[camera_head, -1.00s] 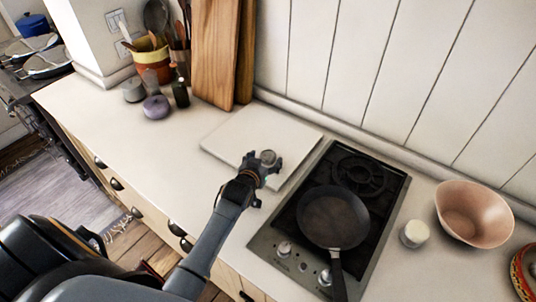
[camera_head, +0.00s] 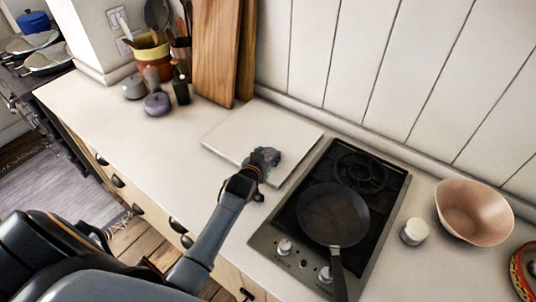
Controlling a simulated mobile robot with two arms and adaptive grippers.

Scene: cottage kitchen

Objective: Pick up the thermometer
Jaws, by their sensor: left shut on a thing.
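My left gripper (camera_head: 265,160) reaches in from the bottom left. It is over the front right part of a white board (camera_head: 235,128) on the counter. The gripper is shut on a small grey thing, which I take to be the thermometer. The fingers and wrist hide most of it, so its shape is hard to make out. I cannot tell whether it touches the board or is lifted. My right gripper is not in view.
A cooktop (camera_head: 291,211) with a dark frying pan (camera_head: 333,212) is right of the gripper. Further right are a small white jar (camera_head: 414,232) and a pinkish bowl (camera_head: 473,212). Wooden boards (camera_head: 214,55) lean behind. The counter (camera_head: 175,150) to the left is largely clear.

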